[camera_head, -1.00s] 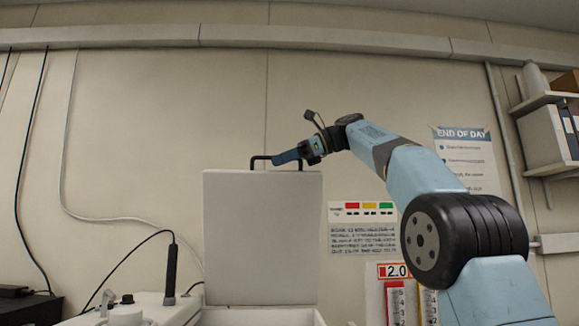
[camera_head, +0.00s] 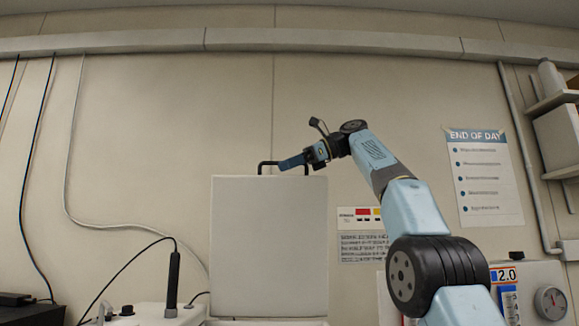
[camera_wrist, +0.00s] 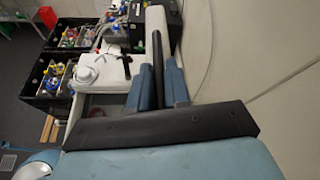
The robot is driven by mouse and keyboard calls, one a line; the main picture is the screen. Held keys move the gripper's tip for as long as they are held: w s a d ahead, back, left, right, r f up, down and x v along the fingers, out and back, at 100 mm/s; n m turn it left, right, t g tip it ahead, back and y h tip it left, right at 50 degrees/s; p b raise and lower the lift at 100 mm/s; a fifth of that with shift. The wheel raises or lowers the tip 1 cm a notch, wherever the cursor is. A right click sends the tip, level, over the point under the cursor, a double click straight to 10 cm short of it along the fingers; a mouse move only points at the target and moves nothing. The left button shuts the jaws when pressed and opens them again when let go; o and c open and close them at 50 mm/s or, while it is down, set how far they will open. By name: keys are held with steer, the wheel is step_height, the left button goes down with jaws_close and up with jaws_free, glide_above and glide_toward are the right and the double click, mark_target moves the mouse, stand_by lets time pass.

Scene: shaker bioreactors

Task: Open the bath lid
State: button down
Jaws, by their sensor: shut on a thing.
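The bath lid (camera_head: 268,245) is a white panel standing upright in the head view, with a black bar handle (camera_head: 264,163) along its top edge. My gripper (camera_head: 287,163) is at the handle, its blue fingers shut on it. In the wrist view my gripper (camera_wrist: 158,88) has its two blue fingers on either side of the black handle bar (camera_wrist: 157,55). The bath body is mostly cut off below the lid in the head view.
A white device with a black probe (camera_head: 172,280) stands left of the lid. A gauge panel (camera_head: 535,290) is at right, below a wall poster (camera_head: 484,178). Shelves (camera_head: 555,110) are at far right. Black crates (camera_wrist: 50,80) show in the wrist view. The wall is close behind the lid.

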stand_by(0.4)
steer(key=c, duration=1.4)
jaws_free()
steer(key=shift+c, duration=0.2)
steer(key=shift+d, duration=0.1)
steer(key=shift+v, duration=0.9)
steer(key=d, duration=1.1)
steer(key=shift+s+f, duration=0.15)
steer(key=shift+s, duration=0.15)
